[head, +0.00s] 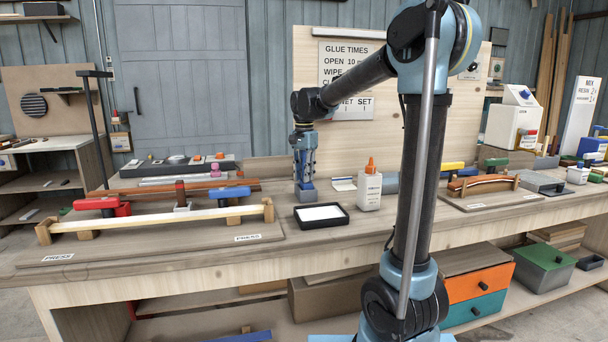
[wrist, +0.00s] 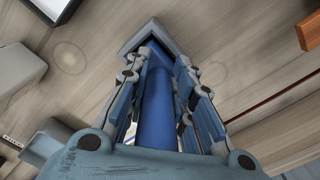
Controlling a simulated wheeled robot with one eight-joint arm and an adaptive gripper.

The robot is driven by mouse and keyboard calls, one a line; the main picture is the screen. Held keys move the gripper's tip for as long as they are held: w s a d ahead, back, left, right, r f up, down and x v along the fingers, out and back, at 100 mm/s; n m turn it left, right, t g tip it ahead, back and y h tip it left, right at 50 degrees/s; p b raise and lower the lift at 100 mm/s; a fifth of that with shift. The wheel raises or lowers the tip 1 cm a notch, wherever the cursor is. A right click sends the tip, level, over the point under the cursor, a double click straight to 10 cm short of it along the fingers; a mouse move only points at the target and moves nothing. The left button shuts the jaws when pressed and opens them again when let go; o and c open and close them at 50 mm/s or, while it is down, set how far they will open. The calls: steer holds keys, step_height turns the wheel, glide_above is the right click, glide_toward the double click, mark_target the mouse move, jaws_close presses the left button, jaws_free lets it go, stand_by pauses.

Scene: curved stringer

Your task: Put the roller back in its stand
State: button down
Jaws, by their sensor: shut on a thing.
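My gripper (head: 305,176) points straight down over the bench, left of the glue bottle. In the wrist view its two fingers (wrist: 160,68) close on both sides of a blue, rounded upright piece (wrist: 155,105), which I take to be the roller's handle. A grey angular piece (wrist: 148,35), apparently the stand, shows around the far end of the blue piece. In the head view a small grey-blue block (head: 307,194) shows on the bench under my fingers. The fingers hide most of the roller, and I cannot tell how far it sits in the stand.
A black tray with a white inside (head: 321,216) lies just in front of my gripper. A white glue bottle (head: 370,186) with an orange cap stands to the right. A clamped curved strip (head: 150,222) fills the left bench. My arm crosses the right half.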

steer(key=shift+f, duration=0.65)
steer(key=c, duration=0.7)
jaws_free()
steer(key=shift+c, duration=0.2)
steer(key=shift+r, duration=0.15)
steer(key=shift+r, duration=4.35)
